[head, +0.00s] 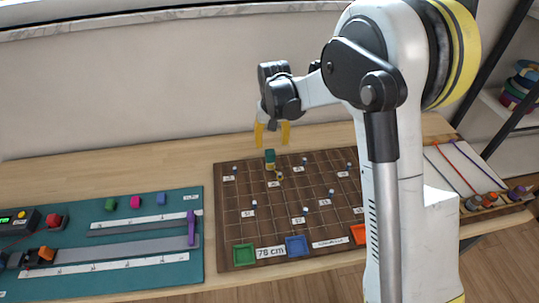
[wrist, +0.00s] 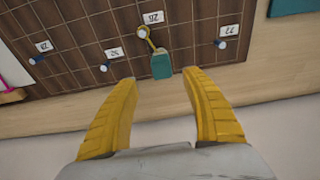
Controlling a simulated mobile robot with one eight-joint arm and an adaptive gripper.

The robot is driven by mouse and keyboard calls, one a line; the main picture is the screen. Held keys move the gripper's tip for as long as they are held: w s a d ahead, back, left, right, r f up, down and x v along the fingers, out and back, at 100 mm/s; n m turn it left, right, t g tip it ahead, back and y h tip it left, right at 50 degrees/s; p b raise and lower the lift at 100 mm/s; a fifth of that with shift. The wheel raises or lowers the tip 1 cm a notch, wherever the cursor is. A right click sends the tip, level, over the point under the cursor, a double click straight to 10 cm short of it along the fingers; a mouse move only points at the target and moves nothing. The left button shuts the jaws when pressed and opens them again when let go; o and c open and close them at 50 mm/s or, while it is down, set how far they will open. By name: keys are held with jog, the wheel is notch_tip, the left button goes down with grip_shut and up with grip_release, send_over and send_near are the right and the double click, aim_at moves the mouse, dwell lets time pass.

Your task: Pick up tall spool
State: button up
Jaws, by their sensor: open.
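A small upright teal-green piece, which looks like the tall spool (head: 270,158), stands near the back edge of the brown gridded board (head: 222,215). In the wrist view the teal piece (wrist: 162,66) sits ahead of and between my fingertips, with a yellow part running from it to a peg. My gripper (head: 272,128) is open and empty, pointing down above the back of the board. Its two yellow fingers also show in the wrist view (wrist: 162,82), apart from the teal piece. My arm hides part of the board's right side.
Pegs (wrist: 221,44) with number labels stand on the board near the teal piece. Green (head: 244,254) and blue (head: 296,246) trays lie at the board's front. A teal mat (head: 120,270) with coloured blocks is at left. A wall is behind.

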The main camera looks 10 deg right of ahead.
aim_at(270, 160)
jog(key=f+b, duration=0.1)
jog(key=f, duration=0.2)
jog(key=w+f+b, duration=0.1)
jog(key=f, duration=0.3)
jog(key=f+b, duration=0.2)
jog(key=f, duration=0.1)
jog(key=shift+w+a+f, duration=0.15)
grip_shut()
